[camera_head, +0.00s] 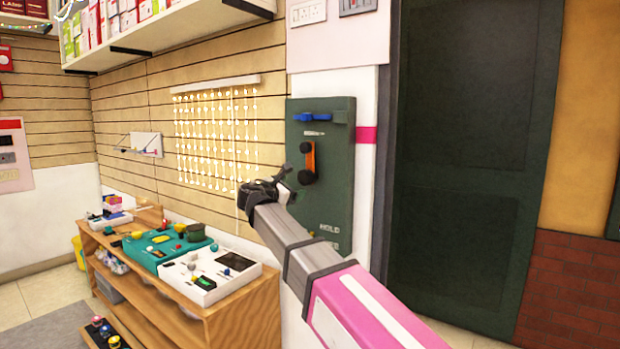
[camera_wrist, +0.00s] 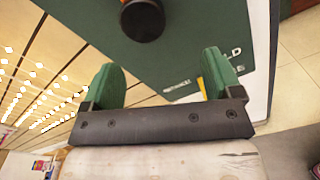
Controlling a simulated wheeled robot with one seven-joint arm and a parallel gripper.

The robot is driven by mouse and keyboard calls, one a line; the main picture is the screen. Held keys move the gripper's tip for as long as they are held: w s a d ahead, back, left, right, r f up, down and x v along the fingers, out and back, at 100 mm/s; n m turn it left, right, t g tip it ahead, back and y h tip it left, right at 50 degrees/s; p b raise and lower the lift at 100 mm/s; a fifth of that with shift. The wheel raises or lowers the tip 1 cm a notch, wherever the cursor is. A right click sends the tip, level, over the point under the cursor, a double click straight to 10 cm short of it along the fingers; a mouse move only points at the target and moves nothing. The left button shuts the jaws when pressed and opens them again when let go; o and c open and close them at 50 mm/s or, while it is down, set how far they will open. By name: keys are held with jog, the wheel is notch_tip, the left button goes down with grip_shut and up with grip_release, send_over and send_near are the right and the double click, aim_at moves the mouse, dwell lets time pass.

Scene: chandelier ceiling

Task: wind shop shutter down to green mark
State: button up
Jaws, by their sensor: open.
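A dark green panel (camera_head: 330,205) is fixed to the white wall. It carries an orange crank (camera_head: 310,156) with a black round knob (camera_head: 307,177) at its lower end and a blue lever (camera_head: 313,117) near the top. My gripper (camera_head: 280,180) is just left of the knob. In the wrist view my gripper (camera_wrist: 158,64) has its green fingers wide apart and empty, and the black knob (camera_wrist: 142,20) lies beyond the fingertips, not between them. White lettering, partly "HOLD", shows low on the panel. I cannot make out the shutter or a green mark for certain.
A wooden shelf unit (camera_head: 238,312) with a teal box (camera_head: 160,250) and a white box (camera_head: 207,274) stands below left. A lit grid of small lights (camera_head: 215,140) hangs on the slatted wall. A dark green door (camera_head: 470,150) is to the right.

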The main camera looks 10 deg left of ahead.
aim_at(304, 177)
jog(key=shift+n, duration=0.3)
jog(key=w+d, duration=0.1)
jog(key=w, duration=0.2)
jog(key=w+r, duration=0.1)
jog(key=w, duration=0.2)
jog(key=w+d+r, duration=0.1)
jog(key=w, duration=0.2)
jog(key=shift+w+d, duration=0.2)
jog(key=shift+d, duration=0.15)
jog(key=c, duration=1.3)
jog(key=shift+m, duration=0.4)
